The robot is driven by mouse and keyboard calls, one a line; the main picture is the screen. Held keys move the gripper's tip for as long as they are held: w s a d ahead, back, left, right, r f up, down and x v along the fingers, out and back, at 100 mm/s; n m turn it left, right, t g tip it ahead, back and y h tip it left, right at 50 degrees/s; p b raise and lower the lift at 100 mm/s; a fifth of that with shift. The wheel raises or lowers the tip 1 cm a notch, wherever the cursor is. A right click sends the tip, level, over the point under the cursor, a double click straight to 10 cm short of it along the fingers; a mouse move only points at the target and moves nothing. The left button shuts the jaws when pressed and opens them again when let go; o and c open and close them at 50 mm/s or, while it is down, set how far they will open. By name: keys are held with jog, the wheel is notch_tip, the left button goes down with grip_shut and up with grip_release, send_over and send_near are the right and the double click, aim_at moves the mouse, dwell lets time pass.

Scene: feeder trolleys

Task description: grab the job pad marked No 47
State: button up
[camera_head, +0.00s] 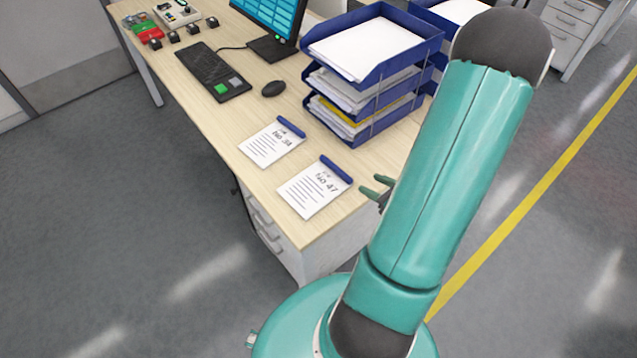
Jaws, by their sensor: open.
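The job pad marked No 47 (311,192) lies flat near the front right corner of the desk, a white sheet with a blue binding along its upper right edge. A second pad, which reads No 38 or similar (270,146), lies just behind and left of it. My gripper (372,187) is open and empty to the right of the No 47 pad, apart from it in the picture. Its green fingers point left towards the pad. My teal arm hides the rest of the gripper and the desk's right edge there.
Blue stacked paper trays (372,60) stand behind the pads. A mouse (273,89), a keyboard (213,72) and a monitor (268,20) are farther back on the desk (205,107). Several small black items and a control box (178,13) sit at the far left. Floor in front is clear.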

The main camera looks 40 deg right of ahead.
send_near(338, 169)
jog(key=x, duration=0.3)
jog(key=shift+w+d+f, duration=0.1)
jog(key=shift+w+f, duration=0.1)
jog(key=shift+w, duration=0.05)
jog(key=x, duration=0.5)
jog(key=shift+w+f, duration=0.1)
jog(key=shift+w, duration=0.25)
grip_shut()
